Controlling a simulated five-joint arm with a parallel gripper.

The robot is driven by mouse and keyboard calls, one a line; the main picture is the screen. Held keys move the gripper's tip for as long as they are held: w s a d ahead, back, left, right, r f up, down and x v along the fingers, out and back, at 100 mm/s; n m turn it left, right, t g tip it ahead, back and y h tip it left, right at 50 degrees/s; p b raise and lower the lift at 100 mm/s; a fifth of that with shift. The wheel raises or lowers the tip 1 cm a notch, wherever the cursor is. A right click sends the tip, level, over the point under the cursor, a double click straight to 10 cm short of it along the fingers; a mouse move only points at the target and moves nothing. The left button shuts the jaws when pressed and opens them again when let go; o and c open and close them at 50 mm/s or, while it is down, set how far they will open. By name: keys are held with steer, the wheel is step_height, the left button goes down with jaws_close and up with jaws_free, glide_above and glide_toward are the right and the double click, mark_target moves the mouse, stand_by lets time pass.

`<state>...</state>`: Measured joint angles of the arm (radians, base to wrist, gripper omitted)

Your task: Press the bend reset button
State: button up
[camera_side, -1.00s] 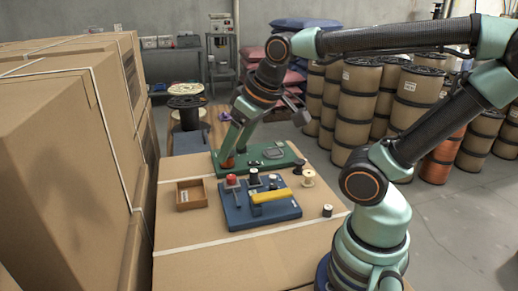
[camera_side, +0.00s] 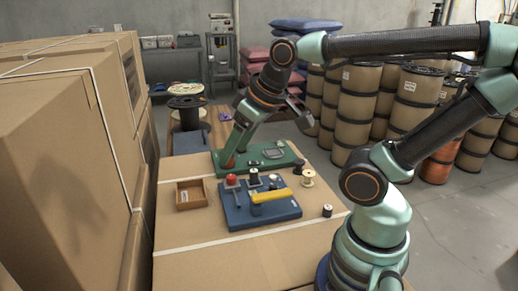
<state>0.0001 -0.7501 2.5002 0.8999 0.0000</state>
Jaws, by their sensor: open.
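A red button (camera_side: 231,179), the likely reset button, stands on a small grey mount on the blue board (camera_side: 235,219); I read no label on it. The blue board also carries a yellow bar (camera_side: 272,196), a dark spool (camera_side: 254,175) and a small light-topped part (camera_side: 273,179). My gripper (camera_side: 235,148) is open and points down, above and behind the red button in this view, in front of the green panel (camera_side: 285,155). It appears apart from the button. The exact gap and the fingertips are hard to make out.
A wooden tray (camera_side: 191,196) lies left of the board. Small spools stand to the right: a pale one (camera_side: 308,178), a dark one (camera_side: 299,167) and one near the edge (camera_side: 327,211). Tall cartons (camera_side: 70,150) wall off the left. The carton top in front is clear.

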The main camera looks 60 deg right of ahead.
jaws_close()
stand_by(1.6)
